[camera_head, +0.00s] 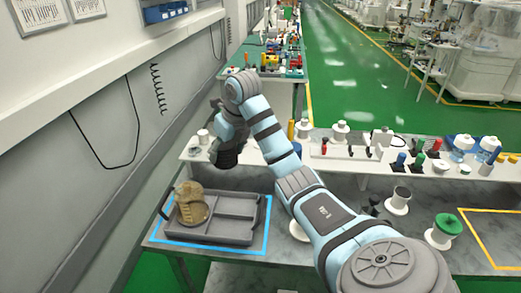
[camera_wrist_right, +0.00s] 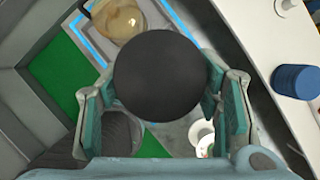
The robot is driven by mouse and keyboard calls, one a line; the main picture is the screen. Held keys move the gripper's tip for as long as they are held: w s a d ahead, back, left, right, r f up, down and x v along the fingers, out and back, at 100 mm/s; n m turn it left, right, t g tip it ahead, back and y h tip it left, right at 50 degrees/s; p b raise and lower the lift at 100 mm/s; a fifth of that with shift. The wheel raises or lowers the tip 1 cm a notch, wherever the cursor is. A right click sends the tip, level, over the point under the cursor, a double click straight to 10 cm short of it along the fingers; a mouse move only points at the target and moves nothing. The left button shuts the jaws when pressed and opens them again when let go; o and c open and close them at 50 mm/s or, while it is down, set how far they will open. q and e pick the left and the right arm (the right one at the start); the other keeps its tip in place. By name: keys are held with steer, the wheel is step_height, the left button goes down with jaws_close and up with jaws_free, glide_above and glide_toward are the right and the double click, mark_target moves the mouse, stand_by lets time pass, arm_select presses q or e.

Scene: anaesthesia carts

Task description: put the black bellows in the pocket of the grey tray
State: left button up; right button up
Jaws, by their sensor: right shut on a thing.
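The grey tray (camera_head: 240,229) lies inside a blue outline on the table at the lower left of the head view. A tan round part (camera_head: 190,207) sits in its left compartment; the compartments to the right look empty. My right gripper (camera_head: 226,143) is above and behind the tray's far edge. It is shut on the black bellows (camera_head: 228,157), holding it clear of the table. In the right wrist view the bellows (camera_wrist_right: 157,76) shows as a dark round face between the two fingers, and the tan part (camera_wrist_right: 118,20) shows beyond it. My left gripper is not in view.
A white shelf (camera_head: 320,165) behind the tray carries spools, bottles and small parts. A grey wall (camera_head: 70,170) runs close along the left.

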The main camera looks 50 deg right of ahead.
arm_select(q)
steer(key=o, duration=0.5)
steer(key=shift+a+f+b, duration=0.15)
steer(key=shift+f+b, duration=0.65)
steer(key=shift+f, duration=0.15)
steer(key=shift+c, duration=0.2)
arm_select(e)
steer(key=shift+n, duration=0.5)
steer(key=s+a+f+b, duration=0.1)
steer(key=f+b, duration=0.3)
steer(key=f, duration=0.2)
steer(key=s+a+f+b, duration=0.1)
steer(key=f+b, duration=0.4)
steer(key=f, duration=0.2)
steer(key=s+a+f+b, duration=0.1)
steer(key=a+f+b, duration=0.1)
steer(key=f+b, duration=0.3)
step_height(320, 180, down, 2)
steer(key=shift+f, duration=0.1)
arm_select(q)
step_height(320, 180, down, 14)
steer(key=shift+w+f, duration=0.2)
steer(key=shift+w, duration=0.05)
arm_select(e)
steer(key=shift+f, duration=1.95)
steer(key=shift+f, duration=0.1)
steer(key=o, duration=0.8)
steer(key=shift+b, duration=0.3)
steer(key=shift+o, duration=0.6)
